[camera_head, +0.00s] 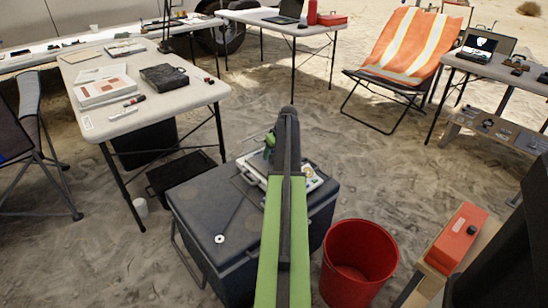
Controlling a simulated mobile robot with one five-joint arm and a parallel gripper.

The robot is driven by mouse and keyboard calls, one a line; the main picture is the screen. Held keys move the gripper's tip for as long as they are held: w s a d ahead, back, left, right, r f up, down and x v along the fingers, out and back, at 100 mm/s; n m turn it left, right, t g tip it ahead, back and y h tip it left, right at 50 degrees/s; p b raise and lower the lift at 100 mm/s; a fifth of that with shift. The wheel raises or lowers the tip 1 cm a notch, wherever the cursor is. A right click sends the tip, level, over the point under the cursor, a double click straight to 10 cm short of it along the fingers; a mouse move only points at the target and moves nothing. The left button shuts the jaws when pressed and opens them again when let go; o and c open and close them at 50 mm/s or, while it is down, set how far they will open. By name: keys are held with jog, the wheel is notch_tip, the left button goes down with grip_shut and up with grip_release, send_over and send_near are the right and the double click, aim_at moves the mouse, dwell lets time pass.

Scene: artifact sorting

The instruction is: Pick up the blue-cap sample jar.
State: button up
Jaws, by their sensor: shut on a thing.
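My green and dark arm reaches from the bottom centre over a dark grey case (195,205). My gripper (287,118) is at the arm's far dark end, seen mostly from behind, so its fingertips are hidden. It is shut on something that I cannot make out. A small green shape (269,146) shows just left of the arm's end; I cannot tell what it is. A light tray (312,183) with small items lies on the case, partly covered by the arm. I cannot make out a blue-cap sample jar anywhere in this view.
A red bucket (360,262) stands right of the case. An orange box (457,238) lies at lower right. A table (150,118) with papers and a black case is at left. An orange striped chair (405,45) and another table (492,68) stand behind. Open sand lies between.

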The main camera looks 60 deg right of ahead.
jog(key=c, duration=0.4)
jog(key=shift+r, duration=0.25)
jog(key=shift+c, duration=0.2)
jog(key=r+p, duration=0.5)
jog(key=shift+s, duration=0.2)
jog(key=s+d+r+p, duration=0.1)
jog(key=s+r+p, duration=0.1)
jog(key=s, duration=0.3)
jog(key=s+d+r+p, duration=0.2)
jog(key=s+r+p, duration=0.1)
jog(key=s+p, duration=0.1)
jog(key=shift+s+d+r, duration=0.25)
jog(key=shift+s+d, duration=0.05)
jog(key=shift+s, duration=0.55)
